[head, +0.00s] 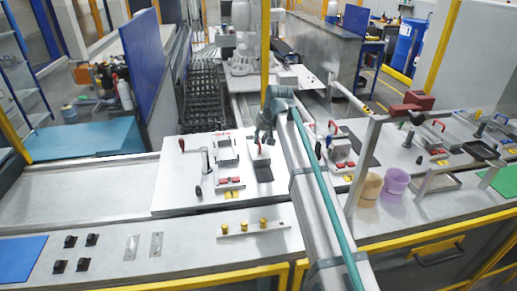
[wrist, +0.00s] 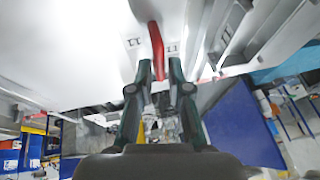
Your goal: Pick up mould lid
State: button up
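In the wrist view, a red handle (wrist: 156,45) stands out from a pale flat surface (wrist: 85,45), with its lower end between my gripper's fingertips (wrist: 160,70). The dark green fingers are spread, with a gap to the handle on either side. In the head view, my gripper (head: 264,132) is above the middle work plate, close to a red handle (head: 258,141) and a dark pad (head: 263,170). A grey boxy mould (head: 225,152) with red parts stands just left of it. I cannot tell for sure which piece is the mould lid.
The arm crosses the bench right of my gripper. A strip with yellow knobs (head: 254,229) lies in front. Lever clamps (head: 196,190) stand left of the mould. Purple (head: 396,182) and tan cups (head: 370,187) stand to the right. The left bench top (head: 75,193) is clear.

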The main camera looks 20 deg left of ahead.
jog(key=shift+p+x, duration=0.3)
jog(key=shift+x, duration=1.05)
grip_shut()
jog(key=shift+r, duration=0.1)
jog(key=shift+w+r, duration=0.1)
jog(key=shift+r, duration=0.45)
jog(key=s+d+r+b, duration=0.6)
jog(key=s+d+r, duration=0.1)
jog(key=s+r, duration=0.4)
jog(key=shift+s+d+r, duration=0.2)
jog(key=shift+s+r, duration=0.15)
jog(key=shift+s, duration=0.2)
